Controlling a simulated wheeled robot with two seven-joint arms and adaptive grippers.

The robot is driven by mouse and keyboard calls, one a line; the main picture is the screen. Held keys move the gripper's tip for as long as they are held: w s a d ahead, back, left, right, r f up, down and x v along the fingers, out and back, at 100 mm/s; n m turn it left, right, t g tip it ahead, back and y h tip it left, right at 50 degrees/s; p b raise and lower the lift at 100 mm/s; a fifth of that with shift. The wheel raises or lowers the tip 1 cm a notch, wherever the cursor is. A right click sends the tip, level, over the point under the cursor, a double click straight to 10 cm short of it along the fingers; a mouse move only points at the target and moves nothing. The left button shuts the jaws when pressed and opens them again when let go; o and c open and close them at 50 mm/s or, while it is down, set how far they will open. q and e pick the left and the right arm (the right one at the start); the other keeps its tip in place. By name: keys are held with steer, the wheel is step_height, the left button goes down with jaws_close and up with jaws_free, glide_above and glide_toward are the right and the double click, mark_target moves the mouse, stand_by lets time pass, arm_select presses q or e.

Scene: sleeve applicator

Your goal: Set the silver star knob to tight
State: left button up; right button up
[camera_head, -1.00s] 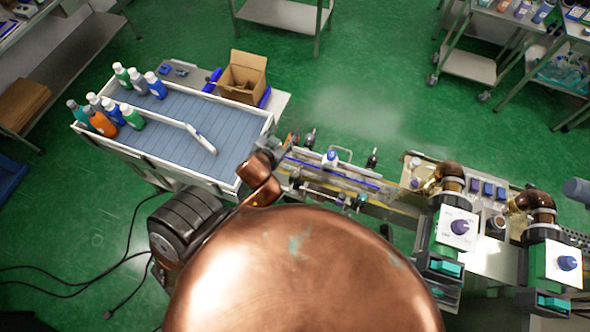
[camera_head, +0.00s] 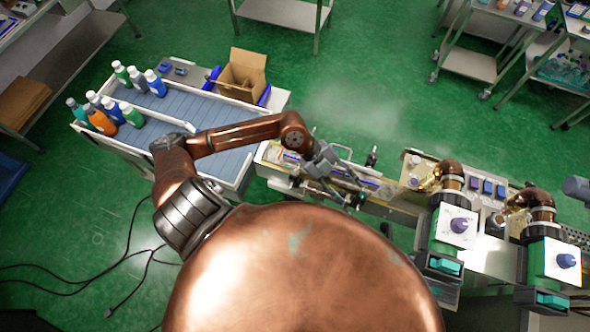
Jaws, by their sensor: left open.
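My left arm reaches across from the left, and my left gripper (camera_head: 350,190) is over the conveyor (camera_head: 398,203), its fingers spread and pointing down to the right. Nothing shows between the fingers. I cannot make out a silver star knob for certain; the small fittings along the conveyor's near side are tiny and partly hidden by the gripper. A dark knob on a post (camera_head: 372,158) stands on the far side, just beyond the gripper. My right gripper is not in view.
A tray table (camera_head: 235,185) with several bottles and an open carton (camera_head: 243,75) stands at left. Green floor is free behind.

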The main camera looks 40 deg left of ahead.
arm_select(q)
steer(key=a+f+n+g+y, duration=0.1)
steer(key=a+f+y, duration=0.45)
steer(key=a, duration=0.55)
steer(key=n+y, duration=0.2)
steer(key=y, duration=0.1)
glide_above(295, 172)
steer(key=shift+d+f+g, duration=0.15)
steer(key=shift+f+g, duration=0.15)
steer(key=shift+f, duration=0.5)
steer(key=shift+a+f+y, duration=0.25)
steer(key=shift+f, duration=0.05)
step_height(295, 172, down, 7)
steer(key=shift+f+p, duration=0.1)
steer(key=shift+p, duration=0.8)
steer(key=shift+c, duration=0.7)
steer(key=c, duration=1)
